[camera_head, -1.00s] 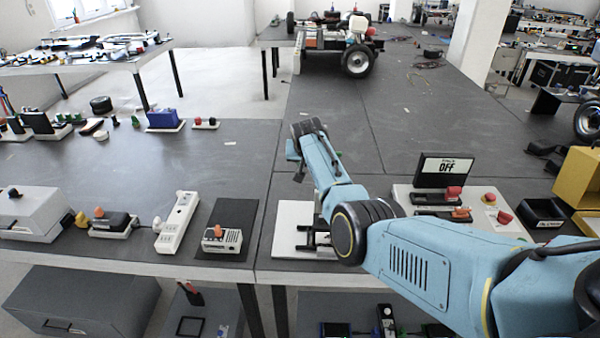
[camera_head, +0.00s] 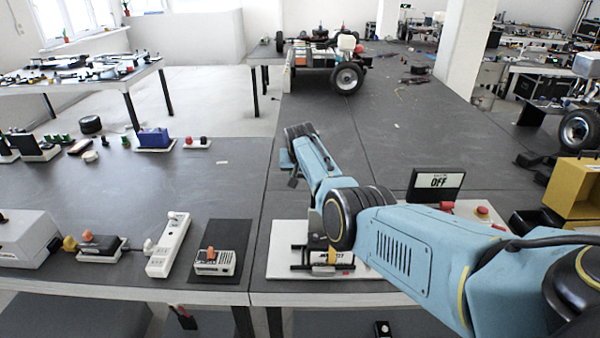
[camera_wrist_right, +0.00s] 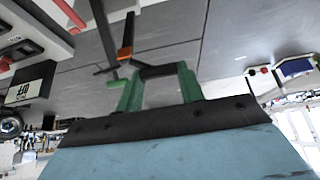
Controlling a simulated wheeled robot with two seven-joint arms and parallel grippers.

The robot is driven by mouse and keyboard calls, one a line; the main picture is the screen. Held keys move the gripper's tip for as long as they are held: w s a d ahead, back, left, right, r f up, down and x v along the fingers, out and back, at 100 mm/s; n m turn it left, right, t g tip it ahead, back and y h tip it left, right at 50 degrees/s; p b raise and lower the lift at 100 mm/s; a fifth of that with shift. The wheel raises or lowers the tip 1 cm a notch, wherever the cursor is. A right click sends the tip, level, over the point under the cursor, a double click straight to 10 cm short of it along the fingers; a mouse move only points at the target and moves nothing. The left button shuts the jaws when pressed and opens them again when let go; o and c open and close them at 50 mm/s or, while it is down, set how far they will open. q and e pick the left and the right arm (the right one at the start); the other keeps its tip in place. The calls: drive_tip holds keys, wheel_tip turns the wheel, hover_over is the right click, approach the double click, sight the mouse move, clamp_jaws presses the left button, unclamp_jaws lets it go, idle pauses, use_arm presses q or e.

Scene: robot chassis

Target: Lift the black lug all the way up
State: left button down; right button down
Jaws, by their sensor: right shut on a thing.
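My right gripper (camera_wrist_right: 160,71) shows green fingers in the right wrist view, seen upside down. It is shut on a black piece (camera_wrist_right: 158,72), which looks like the black lug, spanning between the fingertips. In the head view a white base plate (camera_head: 282,262) with black rails and an orange strip (camera_head: 332,256) lies under my right arm. My arm's round joint hides the gripper and lug there. I cannot tell how high the lug is. An orange-and-black upright part (camera_wrist_right: 126,40) stands close by in the wrist view. My left gripper is not in view.
An OFF display (camera_head: 436,184) and a red button (camera_head: 482,211) stand to the right, by a yellow bin (camera_head: 572,190). A small white device (camera_head: 215,262) on a dark mat and a white power strip (camera_head: 168,245) lie to the left.

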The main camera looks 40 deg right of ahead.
drive_tip(key=c, duration=1.3)
unclamp_jaws()
drive_tip(key=shift+w+d+r, duration=0.2)
drive_tip(key=shift+d+r, duration=0.1)
drive_tip(key=shift+r, duration=0.1)
drive_tip(key=o, duration=0.4)
drive_tip(key=shift+w+f, duration=0.1)
drive_tip(key=shift+f, duration=0.2)
drive_tip(key=shift+a, duration=0.1)
drive_tip(key=shift+r, duration=0.1)
drive_tip(key=shift+s+a+r+p, duration=0.2)
drive_tip(key=shift+s+r+p, duration=0.1)
drive_tip(key=shift+r+p, duration=0.15)
drive_tip(key=v, duration=1.2)
drive_tip(key=shift+s+p, duration=0.1)
drive_tip(key=shift+p, duration=0.25)
